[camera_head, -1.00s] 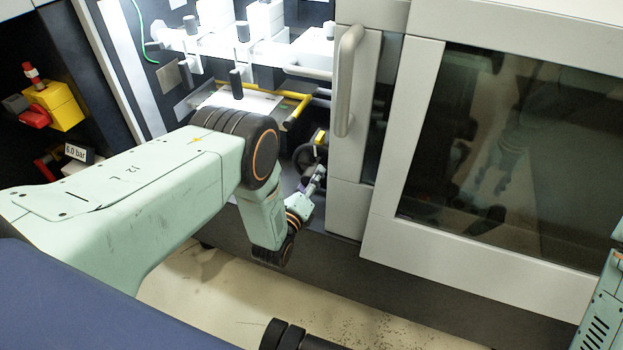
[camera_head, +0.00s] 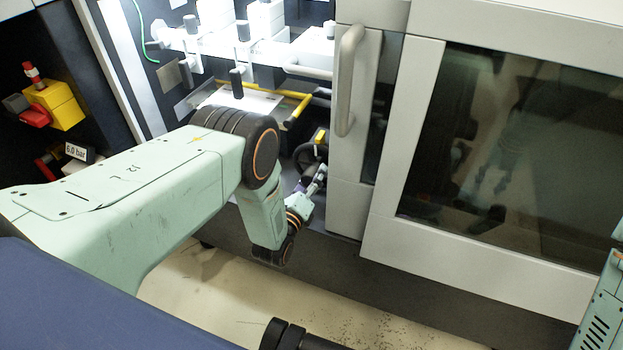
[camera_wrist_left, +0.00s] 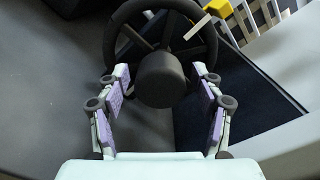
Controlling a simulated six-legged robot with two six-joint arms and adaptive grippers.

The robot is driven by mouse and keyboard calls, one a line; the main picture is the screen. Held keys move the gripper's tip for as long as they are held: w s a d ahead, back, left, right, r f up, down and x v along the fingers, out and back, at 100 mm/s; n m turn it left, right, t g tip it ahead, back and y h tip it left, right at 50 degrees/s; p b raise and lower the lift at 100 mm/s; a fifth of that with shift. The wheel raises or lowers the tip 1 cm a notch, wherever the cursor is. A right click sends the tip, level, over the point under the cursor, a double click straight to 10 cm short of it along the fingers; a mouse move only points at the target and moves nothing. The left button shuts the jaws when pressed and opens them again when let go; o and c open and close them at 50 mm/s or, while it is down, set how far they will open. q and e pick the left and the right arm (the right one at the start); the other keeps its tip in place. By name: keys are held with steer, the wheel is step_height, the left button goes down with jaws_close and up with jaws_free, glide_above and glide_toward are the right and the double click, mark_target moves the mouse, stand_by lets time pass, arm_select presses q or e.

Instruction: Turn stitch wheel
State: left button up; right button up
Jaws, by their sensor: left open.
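The stitch wheel, a black handwheel with spokes and a thick hub, shows in the left wrist view (camera_wrist_left: 165,79) at the top middle. In the head view the wheel (camera_head: 305,156) is a small dark ring, partly hidden behind my left arm and gripper. My left gripper (camera_head: 318,182) is at the wheel in the head view. In the left wrist view my left gripper (camera_wrist_left: 160,90) is open, with its purple-padded fingers apart on either side of the hub. I cannot tell whether the fingers touch it. My right gripper is not in view.
A grey cabinet door with a vertical handle (camera_head: 349,80) stands right of the wheel, beside a large dark window (camera_head: 500,150). A yellow rail (camera_head: 300,108) runs above the wheel. A yellow box with a red knob (camera_head: 55,103) is at the far left.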

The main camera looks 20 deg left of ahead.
arm_select(q)
steer(key=s, duration=1.2)
steer(key=shift+a, duration=0.2)
